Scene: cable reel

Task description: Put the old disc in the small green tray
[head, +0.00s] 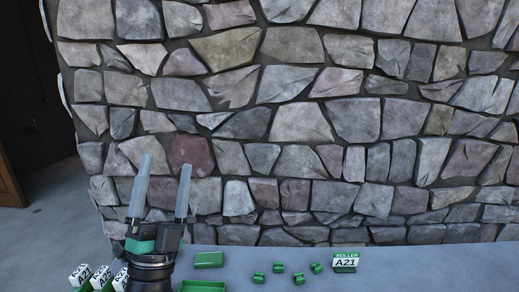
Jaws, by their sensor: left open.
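My left gripper (166,161) stands upright at the lower left, its two long grey fingers pointing up and spread apart with nothing between them. It is in front of the stone wall, above the table's left part. A green tray (203,286) shows at the bottom edge, right of the gripper's base, and is cut off by the frame. A small green box-like piece (209,260) lies behind it; I cannot tell whether it is hollow. I cannot make out the old disc. My right gripper is not in view.
Several small green holders (278,267) stand mid-table. Several labelled green items (101,275) stand at the lower left, partly hidden by my gripper. The grey table (440,268) is clear at right. A stone wall (300,120) rises behind.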

